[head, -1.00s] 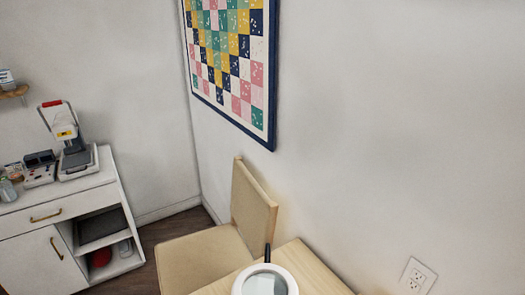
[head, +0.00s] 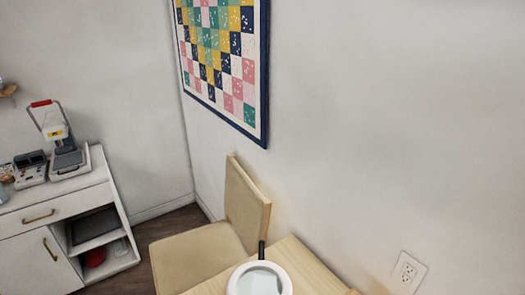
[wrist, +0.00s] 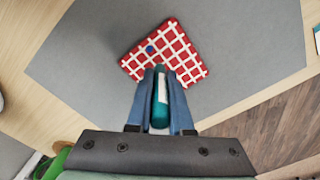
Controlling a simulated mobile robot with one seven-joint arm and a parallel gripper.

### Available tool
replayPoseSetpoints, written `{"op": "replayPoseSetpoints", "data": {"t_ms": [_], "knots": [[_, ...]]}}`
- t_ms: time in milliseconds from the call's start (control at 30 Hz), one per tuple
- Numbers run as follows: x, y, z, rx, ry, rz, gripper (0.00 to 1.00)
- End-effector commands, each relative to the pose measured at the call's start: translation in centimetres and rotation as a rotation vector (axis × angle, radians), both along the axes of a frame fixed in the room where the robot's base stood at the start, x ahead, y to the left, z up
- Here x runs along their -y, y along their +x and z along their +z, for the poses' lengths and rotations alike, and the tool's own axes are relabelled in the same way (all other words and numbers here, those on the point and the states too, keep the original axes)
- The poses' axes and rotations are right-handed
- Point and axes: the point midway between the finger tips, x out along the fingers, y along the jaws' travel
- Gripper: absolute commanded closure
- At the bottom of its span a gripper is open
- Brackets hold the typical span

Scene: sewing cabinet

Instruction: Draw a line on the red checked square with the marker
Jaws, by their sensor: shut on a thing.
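The red checked square (wrist: 165,52), red with white grid lines, lies tilted on a grey mat (wrist: 238,40) in the wrist view. A small round blue spot shows on it, near its left side. My gripper (wrist: 160,72) has its two blue fingers shut on the teal marker (wrist: 160,112), which has a white label. The marker points toward the square's near edge; its tip is hard to make out, and I cannot tell whether it touches the cloth. The head view shows neither the square nor the gripper.
The mat lies on a light wooden table (wrist: 52,35); floor shows beyond its edge at right. A green object (wrist: 55,165) is at lower left. In the head view, a white-ringed magnifier (head: 279,276) stands on wood near a beige chair (head: 247,208), with a white cabinet (head: 40,232) at left.

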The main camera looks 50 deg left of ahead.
Motion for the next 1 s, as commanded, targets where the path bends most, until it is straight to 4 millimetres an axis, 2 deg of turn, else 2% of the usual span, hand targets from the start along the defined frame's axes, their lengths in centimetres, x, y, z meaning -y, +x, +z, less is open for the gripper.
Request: {"op": "replayPoseSetpoints", "data": {"t_ms": [1000], "knots": [[1.1, -0.1, 0.0, 0.0, 0.0, 0.0, 1.0]]}}
